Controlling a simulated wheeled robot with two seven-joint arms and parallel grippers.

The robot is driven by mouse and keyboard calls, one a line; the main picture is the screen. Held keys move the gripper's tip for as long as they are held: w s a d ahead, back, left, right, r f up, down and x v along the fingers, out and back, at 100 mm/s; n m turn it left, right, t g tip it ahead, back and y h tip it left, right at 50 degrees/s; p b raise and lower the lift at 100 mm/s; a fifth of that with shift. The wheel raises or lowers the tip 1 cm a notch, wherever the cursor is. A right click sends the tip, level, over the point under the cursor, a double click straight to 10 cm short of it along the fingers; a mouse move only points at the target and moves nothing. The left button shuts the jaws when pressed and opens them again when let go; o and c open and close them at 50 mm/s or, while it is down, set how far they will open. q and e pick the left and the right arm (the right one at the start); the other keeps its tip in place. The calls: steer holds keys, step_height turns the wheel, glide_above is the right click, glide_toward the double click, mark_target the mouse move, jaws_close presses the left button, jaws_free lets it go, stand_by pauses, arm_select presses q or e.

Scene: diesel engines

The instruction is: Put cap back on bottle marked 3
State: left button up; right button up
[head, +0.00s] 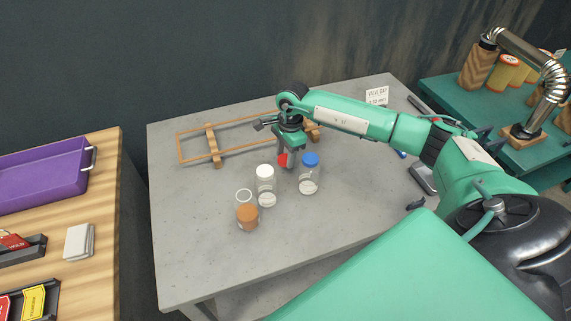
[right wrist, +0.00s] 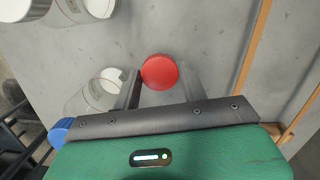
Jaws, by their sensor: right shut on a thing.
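My right gripper (head: 285,160) is over the middle of the grey table, shut on a red cap (head: 283,160). In the right wrist view the round red cap (right wrist: 160,71) sits between the two fingertips (right wrist: 158,85). An open clear bottle with orange-brown contents (head: 246,217) stands front left of the gripper, with no cap on it. A white-capped bottle (head: 265,186) stands between it and the gripper. A blue-capped bottle (head: 309,174) stands just right of the gripper. No number on any bottle is legible. My left gripper is not in view.
A wooden frame (head: 213,145) lies at the back of the table (head: 200,260). A small sign (head: 377,95) stands at the back right. A side table at left holds a purple tray (head: 40,180). The table's front left is clear.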

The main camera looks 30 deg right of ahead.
mark_target(285, 158)
step_height(285, 158, up, 15)
steer(key=b, duration=0.3)
steer(key=shift+r, duration=0.1)
